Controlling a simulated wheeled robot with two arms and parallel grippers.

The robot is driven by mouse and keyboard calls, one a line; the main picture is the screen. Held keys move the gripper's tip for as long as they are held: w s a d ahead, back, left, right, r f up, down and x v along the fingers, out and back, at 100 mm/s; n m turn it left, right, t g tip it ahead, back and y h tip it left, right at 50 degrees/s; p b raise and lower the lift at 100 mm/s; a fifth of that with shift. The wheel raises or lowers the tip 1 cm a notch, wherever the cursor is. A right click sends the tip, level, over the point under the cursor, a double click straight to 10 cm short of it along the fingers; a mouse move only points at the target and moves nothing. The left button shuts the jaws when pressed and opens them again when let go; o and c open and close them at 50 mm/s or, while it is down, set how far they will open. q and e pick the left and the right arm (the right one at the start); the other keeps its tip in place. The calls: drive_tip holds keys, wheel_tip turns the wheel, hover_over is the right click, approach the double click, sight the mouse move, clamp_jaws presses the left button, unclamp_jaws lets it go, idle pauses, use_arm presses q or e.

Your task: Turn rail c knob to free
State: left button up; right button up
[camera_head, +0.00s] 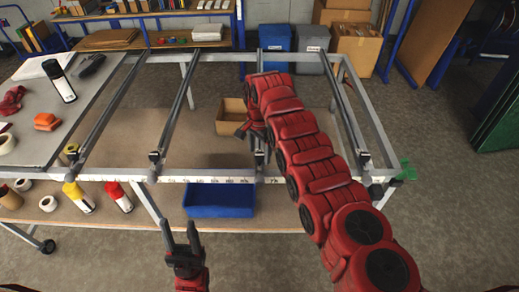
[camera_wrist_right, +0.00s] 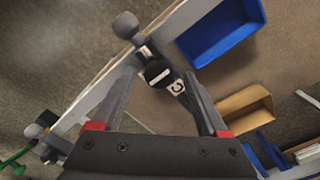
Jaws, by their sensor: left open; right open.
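In the right wrist view a round black knob (camera_wrist_right: 157,73) with a white bar mark sits at the end of a dark rail, beside a white label (camera_wrist_right: 177,87) that seems to read C. The knob lies between the tips of my right gripper (camera_wrist_right: 160,76), which is open; I cannot tell whether the fingers touch it. In the head view my right gripper (camera_head: 254,136) is over the front end of the third rail (camera_head: 259,160), and my arm hides most of that rail. My left gripper (camera_head: 180,226) is open and empty before the front edge.
Other rails (camera_head: 187,88) cross the grey frame table (camera_head: 105,172). A grey ball-ended handle (camera_wrist_right: 125,25) is close to the knob. A blue bin (camera_head: 220,200) and a cardboard box (camera_head: 229,117) stand on the lower shelf. Spray cans (camera_head: 77,196) stand at left.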

drive_tip(key=shift+f, duration=0.2)
drive_tip(key=shift+c, duration=0.2)
clamp_jaws()
